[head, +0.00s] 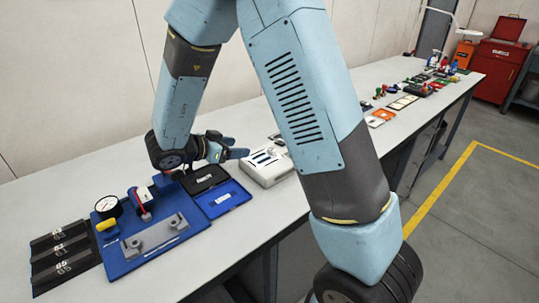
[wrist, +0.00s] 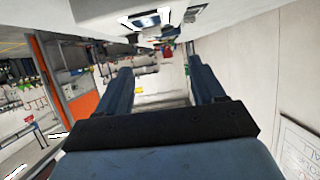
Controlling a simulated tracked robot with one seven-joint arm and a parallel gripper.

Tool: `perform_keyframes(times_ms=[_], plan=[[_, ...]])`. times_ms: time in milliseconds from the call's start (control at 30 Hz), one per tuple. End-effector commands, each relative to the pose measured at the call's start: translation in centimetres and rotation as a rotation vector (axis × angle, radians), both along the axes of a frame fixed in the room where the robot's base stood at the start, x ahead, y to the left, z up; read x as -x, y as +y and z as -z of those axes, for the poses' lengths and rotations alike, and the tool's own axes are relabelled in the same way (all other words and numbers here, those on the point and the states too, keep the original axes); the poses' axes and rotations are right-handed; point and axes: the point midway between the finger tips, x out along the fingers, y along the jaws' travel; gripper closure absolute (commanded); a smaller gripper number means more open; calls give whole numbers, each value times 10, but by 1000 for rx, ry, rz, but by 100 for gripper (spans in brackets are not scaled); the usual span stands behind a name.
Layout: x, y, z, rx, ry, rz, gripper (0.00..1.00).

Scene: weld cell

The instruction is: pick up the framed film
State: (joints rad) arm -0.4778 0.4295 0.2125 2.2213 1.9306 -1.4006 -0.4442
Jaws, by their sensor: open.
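I cannot pick out the framed film for certain. In the wrist view a small bright panel with a dark rim (wrist: 146,19) shows at the top edge, above and ahead of my fingers; I cannot tell if it is the film. In the head view a white box (head: 267,176) with dark slots or pieces on top stands on the bench, just beyond my gripper's tips. My gripper (head: 243,152) is above the bench, pointing right. Its two fingers are apart in the wrist view (wrist: 160,68) with nothing between them.
The long grey bench (head: 330,140) carries a blue fixture board (head: 127,262) with a dial gauge (head: 107,207), an open blue-lined case (head: 222,199) and black numbered strips (head: 62,255) at left. Small items crowd its far end. A red cabinet (head: 499,70) stands beyond.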

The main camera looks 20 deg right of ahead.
Motion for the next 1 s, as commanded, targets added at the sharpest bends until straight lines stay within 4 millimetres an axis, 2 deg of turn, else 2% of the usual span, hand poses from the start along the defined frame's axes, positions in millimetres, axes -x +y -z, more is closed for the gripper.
perform_keyframes(times_ms=[167, 533, 867, 1000], plan=[[3, -7, 7, 25, 18, 25, 32], [-19, -60, 30, 23, 18, 26, 32], [-27, -79, 39, 21, 17, 24, 32], [-32, -96, 47, 23, 19, 26, 32]])
